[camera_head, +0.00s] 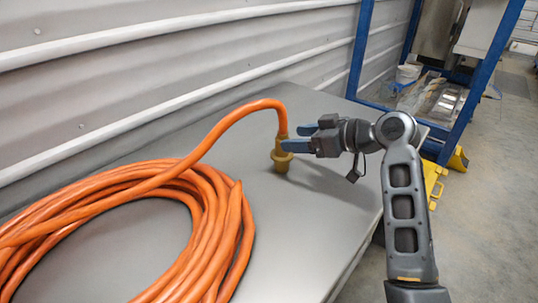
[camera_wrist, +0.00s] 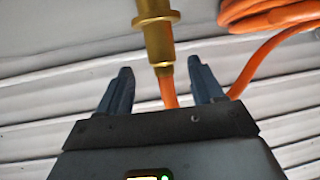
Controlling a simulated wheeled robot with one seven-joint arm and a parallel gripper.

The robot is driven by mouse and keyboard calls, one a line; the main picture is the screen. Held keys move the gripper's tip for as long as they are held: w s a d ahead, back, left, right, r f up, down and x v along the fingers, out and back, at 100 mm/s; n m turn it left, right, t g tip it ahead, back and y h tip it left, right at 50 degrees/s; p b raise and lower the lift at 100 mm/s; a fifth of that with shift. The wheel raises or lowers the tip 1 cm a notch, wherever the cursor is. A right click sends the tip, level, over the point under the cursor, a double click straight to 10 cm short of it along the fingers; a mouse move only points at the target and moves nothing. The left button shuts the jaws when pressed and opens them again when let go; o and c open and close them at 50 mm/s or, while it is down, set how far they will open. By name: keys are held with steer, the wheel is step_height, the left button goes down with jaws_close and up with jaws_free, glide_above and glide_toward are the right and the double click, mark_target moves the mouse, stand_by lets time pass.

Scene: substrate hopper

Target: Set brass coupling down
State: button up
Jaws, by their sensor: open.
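The brass coupling (camera_head: 281,158) stands upright on the grey table (camera_head: 318,221), on the end of an orange hose that arches down into its top. My gripper (camera_head: 293,140) reaches in from the right at the coupling's upper part. Its blue-grey fingers are open. In the wrist view the coupling (camera_wrist: 155,35) is at the top, with its narrow end and the hose running down between the two spread fingers of my gripper (camera_wrist: 160,85). I see a gap on each side of it there. Whether a finger touches it in the head view is unclear.
The orange hose (camera_head: 215,215) lies coiled on the left of the table. A corrugated wall (camera_head: 130,85) runs behind. The table is bare right of the coil.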

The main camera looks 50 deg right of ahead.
mark_target(277, 137)
steer(key=x, duration=0.3)
steer(key=p+x, duration=0.1)
steer(key=x, duration=0.2)
steer(key=shift+w+a, duration=0.25)
steer(key=shift+w, duration=0.05)
steer(key=shift+c, duration=0.2)
jaws_close()
steer(key=shift+r, duration=0.15)
